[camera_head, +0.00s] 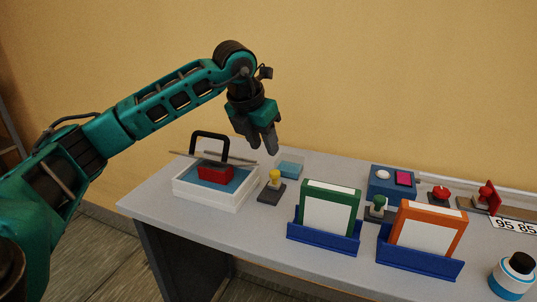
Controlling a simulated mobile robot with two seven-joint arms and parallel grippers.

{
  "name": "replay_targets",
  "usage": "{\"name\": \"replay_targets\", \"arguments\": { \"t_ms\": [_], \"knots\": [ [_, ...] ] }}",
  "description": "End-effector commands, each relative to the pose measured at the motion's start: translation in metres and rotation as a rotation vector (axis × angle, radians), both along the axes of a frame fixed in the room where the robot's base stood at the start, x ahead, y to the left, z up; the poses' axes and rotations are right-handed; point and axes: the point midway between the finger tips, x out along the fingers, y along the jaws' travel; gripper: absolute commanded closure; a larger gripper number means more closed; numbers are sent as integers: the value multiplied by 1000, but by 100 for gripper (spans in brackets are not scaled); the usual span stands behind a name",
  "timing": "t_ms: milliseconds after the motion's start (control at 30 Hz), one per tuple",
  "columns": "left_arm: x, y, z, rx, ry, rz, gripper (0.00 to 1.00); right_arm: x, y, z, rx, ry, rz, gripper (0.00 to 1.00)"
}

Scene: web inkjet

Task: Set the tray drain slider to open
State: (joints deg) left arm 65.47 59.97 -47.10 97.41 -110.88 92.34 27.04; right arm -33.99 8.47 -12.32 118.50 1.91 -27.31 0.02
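A white tray (238,200) with blue liquid or lining stands at the left of the grey table. A red block with a black arched handle (210,135) and a flat plate sits in or over it. A small dark base with a yellow knob (274,177) stands right beside the tray; I cannot tell for sure that it is the drain slider, nor its setting. My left gripper (264,149) hangs fingers down above and behind the yellow knob, apart from it. Its fingers look parted, with nothing between them. My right gripper is not in view.
A clear blue box (291,164) stands behind the yellow knob. Blue holders with a green frame (332,188) and an orange frame (433,210) stand at the front. Between them is a green knob (377,201). Behind are a blue box (383,180) and red parts (489,197).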

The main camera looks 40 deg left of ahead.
Motion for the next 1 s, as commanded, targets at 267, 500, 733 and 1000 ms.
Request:
{"name": "replay_targets", "arguments": {
  "t_ms": [267,500,733,1000],
  "knots": [
    [-13,0,32,0,1,1,61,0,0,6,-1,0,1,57],
    [-15,0,34,0,1,0,61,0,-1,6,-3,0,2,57],
    [-14,0,34,0,1,0,61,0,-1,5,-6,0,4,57],
    [-14,0,34,0,1,0,61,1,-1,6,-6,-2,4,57]
  ]
}}
